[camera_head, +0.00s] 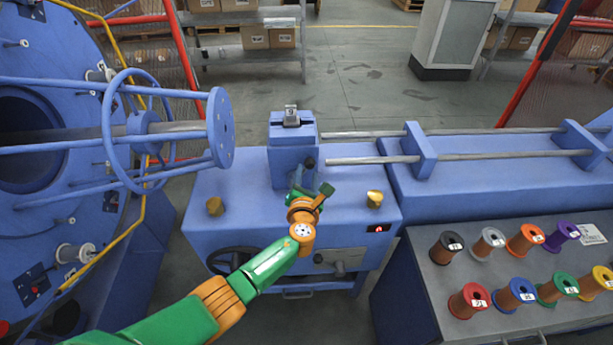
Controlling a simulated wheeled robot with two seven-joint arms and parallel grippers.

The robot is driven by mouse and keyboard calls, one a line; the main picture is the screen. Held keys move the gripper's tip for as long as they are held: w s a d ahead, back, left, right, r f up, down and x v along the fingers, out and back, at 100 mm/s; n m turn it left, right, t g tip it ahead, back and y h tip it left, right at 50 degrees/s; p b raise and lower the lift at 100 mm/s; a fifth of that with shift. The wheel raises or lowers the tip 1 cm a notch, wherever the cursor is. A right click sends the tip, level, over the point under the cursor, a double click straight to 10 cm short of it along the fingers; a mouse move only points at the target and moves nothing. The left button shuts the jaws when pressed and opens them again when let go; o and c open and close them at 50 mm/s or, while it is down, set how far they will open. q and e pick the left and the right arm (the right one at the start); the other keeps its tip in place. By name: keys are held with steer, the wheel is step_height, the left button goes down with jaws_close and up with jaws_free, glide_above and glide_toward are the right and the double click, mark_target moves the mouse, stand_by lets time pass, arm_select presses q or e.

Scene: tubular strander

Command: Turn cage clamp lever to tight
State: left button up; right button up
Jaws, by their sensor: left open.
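My left arm comes in from the lower left, green and orange. Its gripper (312,190) is over the top of the blue machine housing (240,205), in front of the blue upright block (288,160). The gripper is open, and I see nothing held in it. The block carries a small grey metal piece (291,117) on top and a dark round knob (310,163) on its right side. I cannot tell for sure which part is the cage clamp lever; my gripper and wrist hide the lower front of the block. My right gripper is out of view.
The blue cage with rods (221,128) is at left. Several coloured wire spools (468,300) stand on the grey bench at right.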

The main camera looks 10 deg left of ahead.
arm_select(q)
steer(key=p+v, duration=0.2)
steer(key=v, duration=0.3)
steer(key=shift+s+r, duration=0.2)
steer(key=shift+s, duration=0.15)
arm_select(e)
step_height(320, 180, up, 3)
arm_select(q)
steer(key=s+a+f+n+g+h, duration=0.1)
steer(key=s+a+f+n+g, duration=0.3)
steer(key=s+f+n, duration=0.65)
steer(key=s+a+f+n+g, duration=0.1)
steer(key=s+f+n+g, duration=0.5)
steer(key=f, duration=0.7)
steer(key=s+a+f+n+g+h, duration=0.1)
steer(key=s+f+n, duration=0.3)
steer(key=s+n, duration=0.6)
steer(key=s+a+f+n+g, duration=0.2)
steer(key=s+f+n, duration=0.3)
steer(key=s+n, duration=0.6)
steer(key=s+g, duration=0.1)
steer(key=s, duration=0.5)
steer(key=shift+s+g+h, duration=0.2)
steer(key=shift+g+h, duration=0.1)
steer(key=shift+h, duration=0.1)
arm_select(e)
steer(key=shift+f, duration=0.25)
